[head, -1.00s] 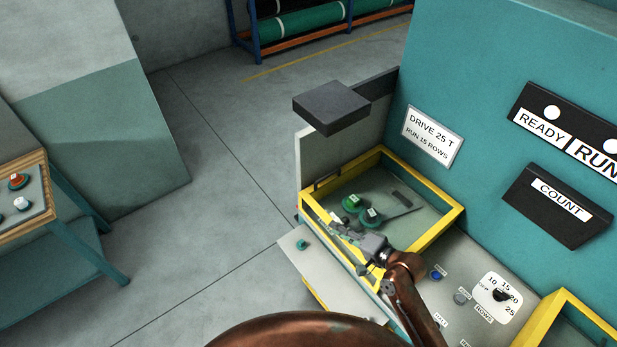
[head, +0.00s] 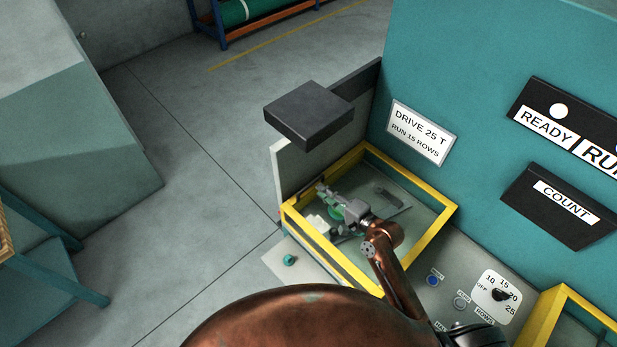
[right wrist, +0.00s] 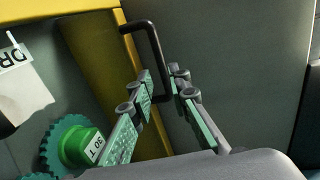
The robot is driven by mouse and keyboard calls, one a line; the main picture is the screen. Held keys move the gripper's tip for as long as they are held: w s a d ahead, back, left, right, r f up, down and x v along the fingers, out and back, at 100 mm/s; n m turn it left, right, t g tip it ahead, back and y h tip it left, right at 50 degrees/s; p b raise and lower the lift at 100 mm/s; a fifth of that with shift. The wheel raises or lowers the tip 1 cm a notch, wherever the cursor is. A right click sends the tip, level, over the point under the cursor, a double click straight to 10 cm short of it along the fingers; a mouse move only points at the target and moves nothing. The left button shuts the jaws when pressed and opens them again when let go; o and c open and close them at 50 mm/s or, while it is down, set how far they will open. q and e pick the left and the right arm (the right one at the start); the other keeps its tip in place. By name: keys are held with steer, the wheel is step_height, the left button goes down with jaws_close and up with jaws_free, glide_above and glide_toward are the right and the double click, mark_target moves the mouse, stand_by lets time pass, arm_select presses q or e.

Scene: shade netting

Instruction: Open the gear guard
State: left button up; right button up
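The gear guard appears to be the yellow-framed part (head: 408,248) on the teal machine; I cannot tell whether a clear cover fills it. Green gears (head: 334,213) show within the frame, partly hidden by my right gripper (head: 327,207). In the right wrist view, a black bar handle (right wrist: 153,42) stands at the yellow frame's edge. The open fingers of my right gripper (right wrist: 162,80) point at this handle, and one leg of it shows between the fingertips. I cannot tell whether they touch it. A green gear marked 30 T (right wrist: 84,147) lies at lower left there. My left gripper is out of view.
A grey upright panel (head: 293,172) and a dark block (head: 308,114) stand at the frame's far left. Buttons and a dial (head: 495,294) are at right. A second yellow frame (head: 545,318) is at lower right.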

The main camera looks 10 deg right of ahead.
mark_target(311, 183)
steer(key=x, duration=0.3)
steer(key=shift+w+a+r+p, duration=0.15)
steer(key=shift+w+a+p, duration=0.05)
steer(key=shift+a+p, duration=0.2)
steer(key=shift+x, duration=1.1)
steer(key=shift+w, duration=0.2)
steer(key=c, duration=0.4)
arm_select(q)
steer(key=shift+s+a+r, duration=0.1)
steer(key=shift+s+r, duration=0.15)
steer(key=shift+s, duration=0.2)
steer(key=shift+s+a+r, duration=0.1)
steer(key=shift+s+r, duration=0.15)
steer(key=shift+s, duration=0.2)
arm_select(e)
steer(key=shift+f, duration=0.25)
jaws_close()
